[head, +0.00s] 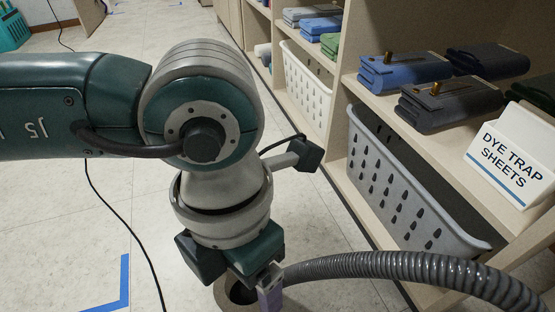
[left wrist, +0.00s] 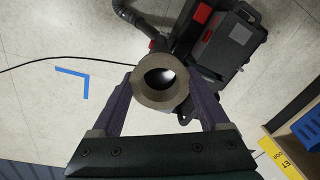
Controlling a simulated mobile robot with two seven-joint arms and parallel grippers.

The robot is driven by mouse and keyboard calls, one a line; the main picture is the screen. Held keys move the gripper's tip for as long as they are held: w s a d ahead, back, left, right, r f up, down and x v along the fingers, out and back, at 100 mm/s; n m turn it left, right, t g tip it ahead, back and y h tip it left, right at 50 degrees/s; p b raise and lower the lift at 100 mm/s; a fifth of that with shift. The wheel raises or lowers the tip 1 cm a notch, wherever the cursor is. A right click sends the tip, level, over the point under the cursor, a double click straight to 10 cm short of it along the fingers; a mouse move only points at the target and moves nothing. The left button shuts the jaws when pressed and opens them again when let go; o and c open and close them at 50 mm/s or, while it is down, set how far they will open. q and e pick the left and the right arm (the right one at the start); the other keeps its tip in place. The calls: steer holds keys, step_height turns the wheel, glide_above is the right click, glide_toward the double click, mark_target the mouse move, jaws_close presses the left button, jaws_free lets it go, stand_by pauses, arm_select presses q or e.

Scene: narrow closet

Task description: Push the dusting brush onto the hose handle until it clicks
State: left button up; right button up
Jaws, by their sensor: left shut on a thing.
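My left gripper (head: 256,290) hangs over the floor at the bottom of the head view. In the left wrist view its purple fingers (left wrist: 161,100) are shut on a tan, speckled round piece with an open centre, which looks like the dusting brush (left wrist: 146,96). The brush's tan rim (head: 222,294) also shows in the head view, partly hidden by the gripper. A grey ribbed hose (head: 400,264) runs from the lower right to just behind the finger. My right gripper is out of view.
A black and red machine (left wrist: 230,45) with a dark hose (left wrist: 134,18) stands on the floor beyond the brush.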

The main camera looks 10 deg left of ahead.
arm_select(q)
steer(key=shift+s+f+b, duration=0.15)
steer(key=shift+f+b, duration=0.7)
steer(key=shift+f, duration=0.35)
steer(key=o, duration=1.3)
steer(key=shift+c, duration=0.2)
steer(key=r+p, duration=0.2)
steer(key=r, duration=0.1)
steer(key=r+p, duration=0.2)
steer(key=r, duration=0.1)
steer(key=w+r+p, duration=0.1)
steer(key=r+p, duration=0.1)
steer(key=r, duration=0.2)
steer(key=shift+a, duration=0.2)
